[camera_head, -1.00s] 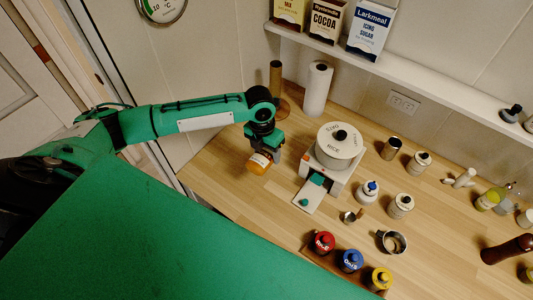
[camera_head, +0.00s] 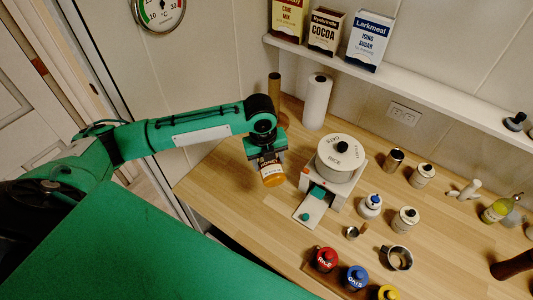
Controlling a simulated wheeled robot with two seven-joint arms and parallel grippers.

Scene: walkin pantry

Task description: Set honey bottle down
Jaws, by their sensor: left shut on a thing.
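The bottle is over the left part of the wooden counter (camera_head: 225,190), left of the rice dispenser. I cannot tell whether its lower end touches the counter. My right gripper is not in view.
A white rice dispenser (camera_head: 341,160) with an extended tray (camera_head: 309,212) stands right of the bottle. A paper roll (camera_head: 317,102) stands behind. Red (camera_head: 324,260) and blue (camera_head: 355,278) lidded jars stand in front. The counter left of the bottle is clear.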

